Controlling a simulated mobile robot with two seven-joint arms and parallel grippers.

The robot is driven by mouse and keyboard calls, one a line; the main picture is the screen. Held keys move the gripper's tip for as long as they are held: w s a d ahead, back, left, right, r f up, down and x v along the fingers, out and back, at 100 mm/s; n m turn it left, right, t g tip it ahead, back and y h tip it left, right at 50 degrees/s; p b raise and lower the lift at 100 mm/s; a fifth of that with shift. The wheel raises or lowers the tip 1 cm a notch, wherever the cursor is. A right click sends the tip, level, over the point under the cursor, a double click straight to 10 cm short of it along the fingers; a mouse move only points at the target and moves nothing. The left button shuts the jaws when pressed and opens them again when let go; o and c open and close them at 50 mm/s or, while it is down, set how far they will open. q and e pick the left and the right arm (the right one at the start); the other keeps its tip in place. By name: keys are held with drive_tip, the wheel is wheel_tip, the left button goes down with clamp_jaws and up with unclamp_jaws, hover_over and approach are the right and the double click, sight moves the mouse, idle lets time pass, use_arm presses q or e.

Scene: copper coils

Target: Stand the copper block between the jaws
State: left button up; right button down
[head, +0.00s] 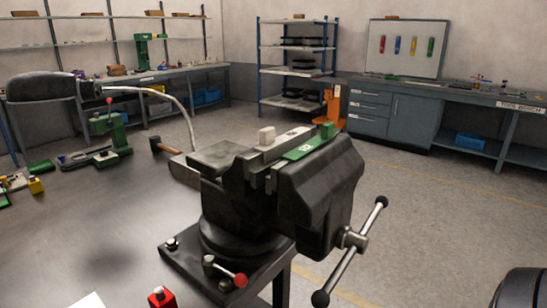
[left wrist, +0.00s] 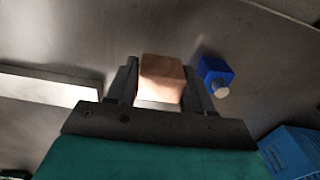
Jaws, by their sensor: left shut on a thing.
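The copper block (left wrist: 162,72) shows in the left wrist view, between the two dark fingers of my left gripper (left wrist: 161,84). The gripper is shut on it, and a finger lies against each side. Neither the block nor my left gripper shows in the head view. The black vise (head: 325,190) stands at the middle of the head view on the corner of a dark bench. Its jaws (head: 278,150) are seen from above at a slant, with a pale small block and a green strip on top. The gap between them is hard to make out. My right gripper is in neither view.
A lamp (head: 40,87) with a curved pale neck stands left of the vise. The vise handle (head: 352,240) sticks out right. The left wrist view shows a blue block (left wrist: 213,72) close right of the gripper and a pale bar (left wrist: 45,86).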

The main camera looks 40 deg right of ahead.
use_arm(q)
drive_tip(key=d+r+m, duration=0.3)
drive_tip(key=d+r, duration=0.1)
drive_tip(key=d, duration=0.3)
drive_tip(key=shift+s+d+r, duration=0.2)
drive_tip(key=shift+s+d, duration=0.05)
drive_tip(key=shift+s, duration=0.05)
